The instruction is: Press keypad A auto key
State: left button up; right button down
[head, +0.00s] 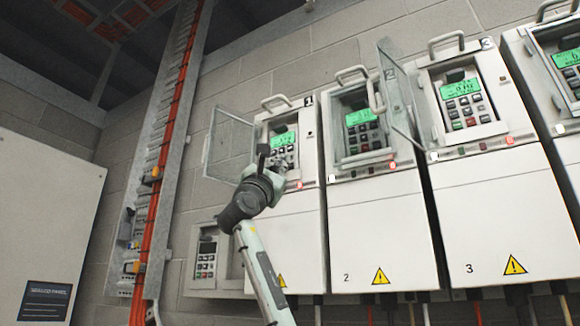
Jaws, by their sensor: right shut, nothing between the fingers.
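Drive 1 (300,243) is a white wall cabinet with a green-lit display and a keypad (284,139) of small keys. Its clear door (228,145) stands open to the left. My right gripper (278,166) is shut and empty in front of the lower part of this keypad and hides some keys. I cannot tell whether it touches a key. A separate small keypad (206,259) with a dark display sits in a grey wall box, lower left of drive 1. No letter A or auto label is readable. My left gripper is not in view.
Drive 2 (375,235) and drive 3 (490,215) stand to the right, with lit green displays. A clear door (397,92) juts out between them. A cable ladder (165,160) with orange cables and a pale panel (45,215) are at the left.

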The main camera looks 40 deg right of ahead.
jog(key=shift+d, duration=0.1)
dwell(0.6)
jog(key=shift+w+d, duration=0.15)
jog(key=shift+d, duration=0.15)
jog(key=shift+w+d, duration=0.15)
jog(key=shift+d, duration=0.2)
dwell(0.6)
jog(key=shift+a, duration=0.1)
jog(key=shift+s+a, duration=0.3)
jog(key=shift+a, duration=0.35)
jog(key=a, duration=0.1)
jog(key=s+a+b, duration=0.1)
jog(key=a, duration=0.1)
jog(key=s+a, duration=0.1)
jog(key=shift+a, duration=0.3)
jog(key=shift+w+f, duration=0.15)
dwell(1.5)
